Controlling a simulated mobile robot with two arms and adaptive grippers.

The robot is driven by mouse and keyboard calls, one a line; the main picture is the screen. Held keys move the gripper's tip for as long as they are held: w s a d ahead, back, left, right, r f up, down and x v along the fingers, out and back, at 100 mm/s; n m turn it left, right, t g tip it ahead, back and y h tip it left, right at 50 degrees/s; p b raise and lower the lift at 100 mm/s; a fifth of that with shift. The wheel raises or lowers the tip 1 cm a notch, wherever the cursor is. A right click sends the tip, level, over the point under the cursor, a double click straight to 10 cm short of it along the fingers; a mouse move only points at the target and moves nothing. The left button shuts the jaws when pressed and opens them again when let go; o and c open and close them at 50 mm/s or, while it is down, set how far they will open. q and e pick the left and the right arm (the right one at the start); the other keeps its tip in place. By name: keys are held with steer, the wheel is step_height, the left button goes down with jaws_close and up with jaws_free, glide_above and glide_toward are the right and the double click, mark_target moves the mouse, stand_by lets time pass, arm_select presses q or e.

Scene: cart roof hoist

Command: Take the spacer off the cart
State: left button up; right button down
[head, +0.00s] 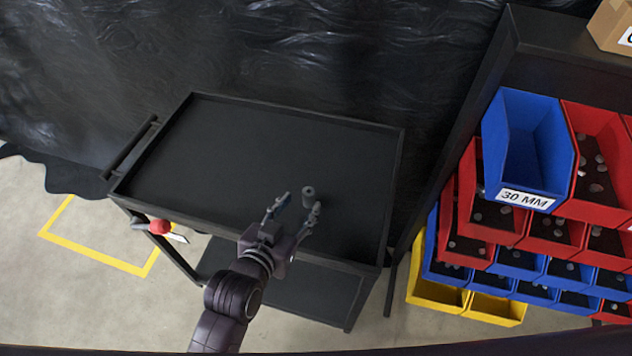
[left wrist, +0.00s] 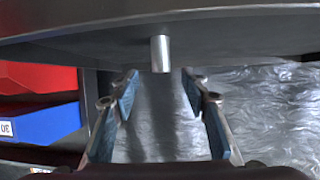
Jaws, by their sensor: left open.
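The spacer (head: 308,193), a small grey cylinder, stands upright on the top tray of the black cart (head: 235,145), toward its front right. My left gripper (head: 299,204) reaches over the cart's front edge with its fingers spread and nothing held. The spacer is at or just beyond the fingertips, nearer the right finger in the head view. In the left wrist view the spacer (left wrist: 160,53) appears as a bright metal cylinder ahead of the blue-padded fingers (left wrist: 160,88), roughly centred between them and seemingly apart from both. My right gripper is not in view.
The rest of the cart's top is bare, with a raised rim. A red knob (head: 159,227) sits at its front left. A rack of bins, including a blue one labelled 30 MM (head: 527,150), stands right of the cart. Black sheeting (head: 250,50) hangs behind it.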

mark_target(306, 198)
arm_select(q)
steer(key=shift+w+d+f, duration=0.15)
steer(key=shift+w, duration=0.35)
steer(key=shift+p+x, duration=0.35)
steer(key=shift+x, duration=0.45)
steer(key=x, duration=0.3)
steer(key=shift+f+p, duration=0.3)
steer(key=shift+f, duration=0.15)
steer(key=shift+w+d+f, duration=0.1)
steer(key=shift+w+f, duration=0.1)
steer(key=shift+w, duration=0.15)
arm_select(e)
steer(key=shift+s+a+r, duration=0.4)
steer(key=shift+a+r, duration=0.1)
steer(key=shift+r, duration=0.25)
arm_select(q)
steer(key=shift+c, duration=0.4)
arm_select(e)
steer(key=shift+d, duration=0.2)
arm_select(q)
jaws_close()
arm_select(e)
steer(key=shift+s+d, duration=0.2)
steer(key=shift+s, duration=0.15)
